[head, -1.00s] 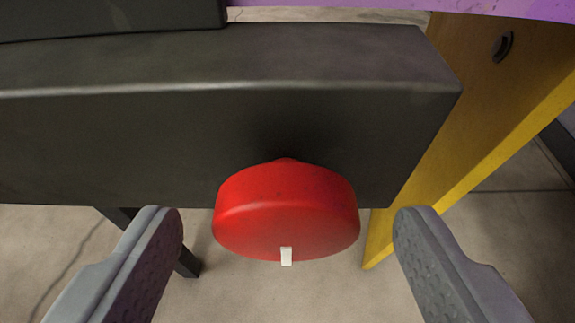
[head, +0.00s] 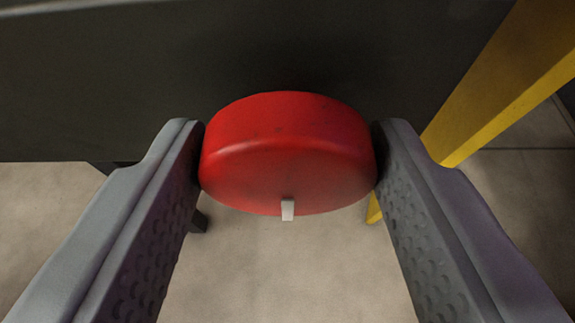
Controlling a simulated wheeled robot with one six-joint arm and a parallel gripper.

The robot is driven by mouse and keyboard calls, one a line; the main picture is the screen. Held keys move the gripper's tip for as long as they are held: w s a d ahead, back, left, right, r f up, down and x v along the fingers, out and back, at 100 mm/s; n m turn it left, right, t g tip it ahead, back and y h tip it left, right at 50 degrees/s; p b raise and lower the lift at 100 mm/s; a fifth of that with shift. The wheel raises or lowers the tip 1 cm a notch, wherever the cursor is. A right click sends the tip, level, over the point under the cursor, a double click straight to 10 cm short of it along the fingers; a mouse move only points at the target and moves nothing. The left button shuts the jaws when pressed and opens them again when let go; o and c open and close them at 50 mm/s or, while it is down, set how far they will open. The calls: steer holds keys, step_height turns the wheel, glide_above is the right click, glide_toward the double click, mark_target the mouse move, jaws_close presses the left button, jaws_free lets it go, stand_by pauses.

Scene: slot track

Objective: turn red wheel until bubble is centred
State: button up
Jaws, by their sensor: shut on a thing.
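The red wheel (head: 286,150) is a thick round disc on the front of a dark grey beam (head: 90,90). A small white mark (head: 287,210) sits at the lower middle of its rim. My gripper (head: 288,155) is shut on the wheel, with one grey finger against its left side and the other against its right side. The bubble is not in view.
A yellow post (head: 505,85) slants down at the right, close to my right finger. A dark leg shows below the beam at the left. The concrete floor (head: 285,275) below the wheel is clear.

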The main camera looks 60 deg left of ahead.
steer(key=m, duration=0.1)
steer(key=m+g+y, duration=0.1)
steer(key=m, duration=0.1)
steer(key=m+g+y, duration=0.1)
steer(key=shift+w+d+f, duration=0.1)
steer(key=shift+w+d, duration=0.1)
steer(key=shift+w, duration=0.1)
steer(key=m+y, duration=0.1)
steer(key=m, duration=0.1)
steer(key=m+g+y, duration=0.1)
steer(key=m, duration=0.1)
steer(key=shift+w+d+f+m+y, duration=0.1)
steer(key=shift+w+f+m+y, duration=0.1)
steer(key=shift+m+y, duration=0.1)
steer(key=m, duration=0.1)
steer(key=m+y, duration=0.1)
steer(key=m, duration=0.1)
steer(key=m+y, duration=0.1)
steer(key=shift+f+m, duration=0.25)
steer(key=shift+m, duration=0.05)
steer(key=m, duration=0.2)
steer(key=m+y, duration=0.1)
steer(key=m, duration=0.2)
steer(key=shift+f+m+t+y, duration=0.25)
steer(key=shift+m+t+y, duration=0.15)
steer(key=o, duration=0.9)
steer(key=shift+o, duration=0.2)
steer(key=shift+d+f, duration=0.1)
